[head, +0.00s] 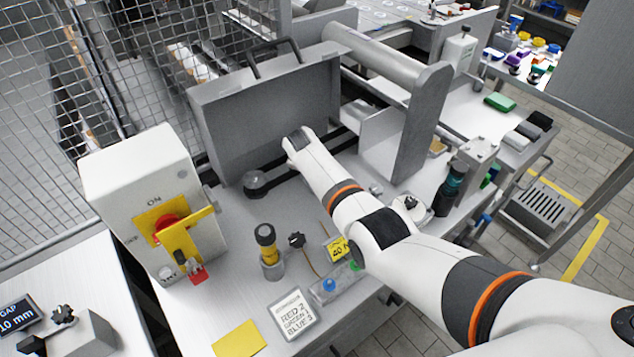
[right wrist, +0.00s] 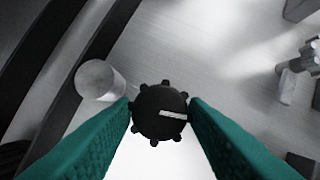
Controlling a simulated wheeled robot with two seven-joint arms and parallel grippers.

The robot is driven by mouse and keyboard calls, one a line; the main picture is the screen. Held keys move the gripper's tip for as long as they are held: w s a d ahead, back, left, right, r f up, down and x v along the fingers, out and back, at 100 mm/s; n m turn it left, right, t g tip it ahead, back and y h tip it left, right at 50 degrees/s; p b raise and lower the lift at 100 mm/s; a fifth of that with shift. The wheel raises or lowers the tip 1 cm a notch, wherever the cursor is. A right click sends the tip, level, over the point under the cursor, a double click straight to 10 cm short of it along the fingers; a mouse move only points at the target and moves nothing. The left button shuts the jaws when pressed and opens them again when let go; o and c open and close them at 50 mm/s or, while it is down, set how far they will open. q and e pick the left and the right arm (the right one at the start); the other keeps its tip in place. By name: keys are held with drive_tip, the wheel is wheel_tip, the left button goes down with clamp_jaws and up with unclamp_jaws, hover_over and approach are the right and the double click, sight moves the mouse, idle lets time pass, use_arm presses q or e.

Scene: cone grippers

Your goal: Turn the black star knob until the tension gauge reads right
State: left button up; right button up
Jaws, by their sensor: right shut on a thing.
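The black star knob (right wrist: 160,113) fills the middle of the right wrist view, with a pale pointer line aimed to the right. My right gripper (right wrist: 160,107) is shut on it, one teal finger at each side. In the head view my right arm reaches across the bench, and I cannot make out its fingers or the held knob. A yellow display (head: 338,248) reading about 40 N sits beside the arm, which partly hides it. A separate small black knob (head: 297,240) stands free to its left. My left gripper is in neither view.
A white switch box (head: 150,210) with a red and yellow handle stands at the left. A grey panel (head: 265,115) rises behind.

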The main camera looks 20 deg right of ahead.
drive_tip(key=shift+a+m+g+h+b, duration=0.1)
drive_tip(key=shift+m+g+h+b, duration=0.35)
drive_tip(key=shift+m+b, duration=0.9)
drive_tip(key=o, duration=1)
drive_tip(key=shift+a+r, duration=0.15)
drive_tip(key=shift+r, duration=0.35)
drive_tip(key=v, duration=1.1)
drive_tip(key=shift+p, duration=0.4)
